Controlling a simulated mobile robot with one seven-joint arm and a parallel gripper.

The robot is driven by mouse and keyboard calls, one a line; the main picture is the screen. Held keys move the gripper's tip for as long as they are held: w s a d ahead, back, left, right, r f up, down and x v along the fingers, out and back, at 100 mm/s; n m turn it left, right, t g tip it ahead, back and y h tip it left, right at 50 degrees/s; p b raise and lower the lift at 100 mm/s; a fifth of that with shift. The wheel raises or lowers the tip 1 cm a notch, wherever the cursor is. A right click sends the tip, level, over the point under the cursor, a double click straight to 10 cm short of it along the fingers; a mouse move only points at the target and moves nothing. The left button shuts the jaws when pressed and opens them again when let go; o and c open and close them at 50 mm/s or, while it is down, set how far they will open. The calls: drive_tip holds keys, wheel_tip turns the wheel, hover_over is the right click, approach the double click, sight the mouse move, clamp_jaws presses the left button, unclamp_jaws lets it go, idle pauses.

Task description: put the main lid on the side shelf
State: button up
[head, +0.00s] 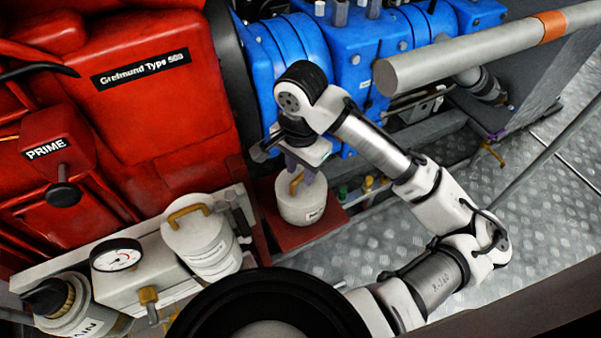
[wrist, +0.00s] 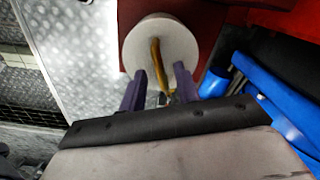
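A white round lid (head: 301,205) with a yellow handle sits on a dark red square shelf (head: 309,236); its small label is unreadable. In the wrist view the lid (wrist: 182,35) lies on the red shelf (wrist: 128,22), its yellow handle (wrist: 158,64) pointing towards my gripper. My gripper (head: 304,168) is just above the lid. In the wrist view my gripper's (wrist: 158,88) purple fingers stand apart on either side of the handle, with gaps showing. I cannot tell how deep the handle sits between them.
A second white canister (head: 203,240) with a yellow handle stands left, beside a pressure gauge (head: 117,255). The red engine (head: 150,100) and blue unit (head: 345,60) rise behind. A thick grey pipe (head: 470,55) crosses upper right. Metal floor (head: 375,235) is open to the right.

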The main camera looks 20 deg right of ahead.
wheel_tip(320, 180, up, 9)
drive_tip(key=p, duration=0.1)
